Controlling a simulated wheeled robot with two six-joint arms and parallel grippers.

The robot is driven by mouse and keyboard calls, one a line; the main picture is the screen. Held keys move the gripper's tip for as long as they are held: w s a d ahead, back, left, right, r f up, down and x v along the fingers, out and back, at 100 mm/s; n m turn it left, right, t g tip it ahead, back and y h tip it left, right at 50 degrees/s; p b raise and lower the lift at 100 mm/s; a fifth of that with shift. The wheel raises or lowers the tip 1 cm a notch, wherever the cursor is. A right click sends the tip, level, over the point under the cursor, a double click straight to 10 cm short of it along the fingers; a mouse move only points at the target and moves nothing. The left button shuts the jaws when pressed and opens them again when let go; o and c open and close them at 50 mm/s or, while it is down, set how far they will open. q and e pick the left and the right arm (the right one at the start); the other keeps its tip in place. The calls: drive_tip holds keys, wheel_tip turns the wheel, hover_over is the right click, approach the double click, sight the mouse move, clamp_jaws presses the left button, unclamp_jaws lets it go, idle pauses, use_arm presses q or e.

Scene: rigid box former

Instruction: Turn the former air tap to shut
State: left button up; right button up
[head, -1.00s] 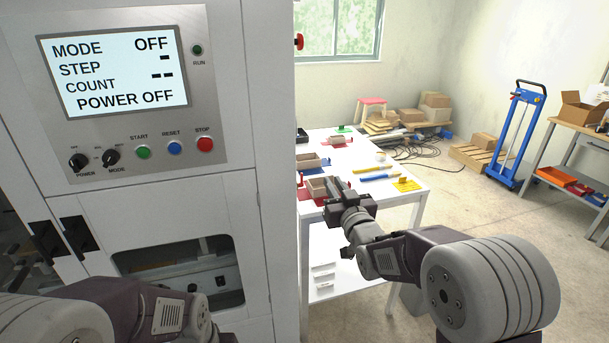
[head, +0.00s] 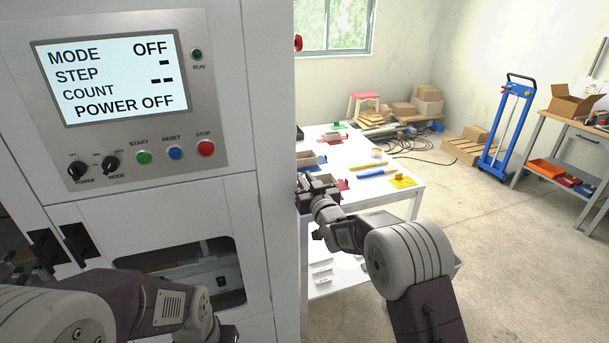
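The box former is the large white machine at the left, with a control panel (head: 125,95) whose screen reads MODE OFF and POWER OFF. I cannot make out an air tap for certain. A small red knob (head: 298,43) sticks out at the machine's right edge, and I cannot tell what it is. My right gripper (head: 309,182) is beside the machine's right edge, over the near left part of the white table in the picture. Its fingers blend with the things behind, so its opening is unclear. My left arm crosses the bottom left, and its gripper is out of view.
The white table (head: 405,200) carries several small boxes, coloured plates and a blue marker-like bar (head: 376,174). A blue hand truck (head: 508,125) and a workbench (head: 575,124) stand at the right. The floor between them and the table is clear.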

drive_tip(key=shift+w+a, duration=0.3)
clamp_jaws()
drive_tip(key=g+p, duration=0.1)
drive_tip(key=p, duration=0.2)
drive_tip(key=w+g+h+p, duration=0.1)
drive_tip(key=p, duration=0.2)
drive_tip(key=shift+a+r+g, duration=0.1)
drive_tip(key=shift+r+g, duration=0.1)
drive_tip(key=shift+g, duration=0.2)
unclamp_jaws()
